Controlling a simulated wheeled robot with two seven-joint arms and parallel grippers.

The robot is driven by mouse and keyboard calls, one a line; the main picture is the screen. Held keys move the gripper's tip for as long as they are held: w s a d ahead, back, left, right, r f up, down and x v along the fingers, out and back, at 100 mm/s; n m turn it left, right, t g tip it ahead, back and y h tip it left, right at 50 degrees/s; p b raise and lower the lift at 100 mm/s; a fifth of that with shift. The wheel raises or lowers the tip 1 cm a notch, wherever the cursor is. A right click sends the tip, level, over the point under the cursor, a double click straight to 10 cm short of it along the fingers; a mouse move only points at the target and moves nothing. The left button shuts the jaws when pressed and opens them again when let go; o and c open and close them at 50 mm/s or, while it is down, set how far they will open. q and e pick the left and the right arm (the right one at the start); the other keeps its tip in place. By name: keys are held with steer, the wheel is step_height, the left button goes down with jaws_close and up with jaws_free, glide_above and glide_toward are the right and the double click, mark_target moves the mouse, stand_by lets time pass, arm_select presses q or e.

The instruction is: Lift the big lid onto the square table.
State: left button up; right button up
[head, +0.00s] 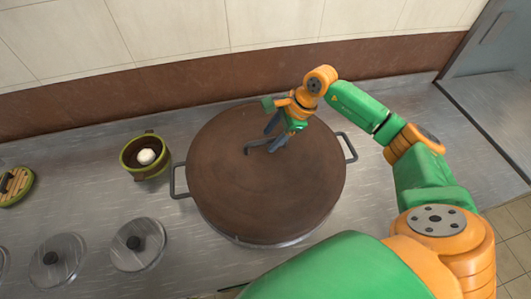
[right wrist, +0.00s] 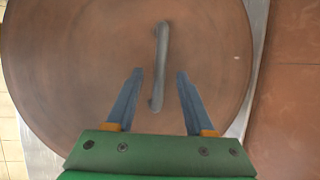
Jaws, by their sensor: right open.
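The big lid (head: 250,195) is a round brown disc covering a wide pot with side handles on the metal counter. Its dark bar handle (head: 258,147) stands at the middle of the lid. My right gripper (head: 275,138) is open above the lid, close to the handle. In the right wrist view the lid (right wrist: 60,60) fills most of the picture. There the handle (right wrist: 160,65) lies ahead of and partly between the open fingers of my right gripper (right wrist: 158,75), with nothing gripped. My left gripper is not in view. I cannot see the square table.
A small green pot (head: 145,156) with a white round thing inside stands left of the big pot. Small metal lids (head: 138,244) sit at the lower left. A tiled wall (head: 180,35) closes off the back of the counter.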

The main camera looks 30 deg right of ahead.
jaws_close()
steer(key=shift+r, duration=0.1)
stand_by(1.2)
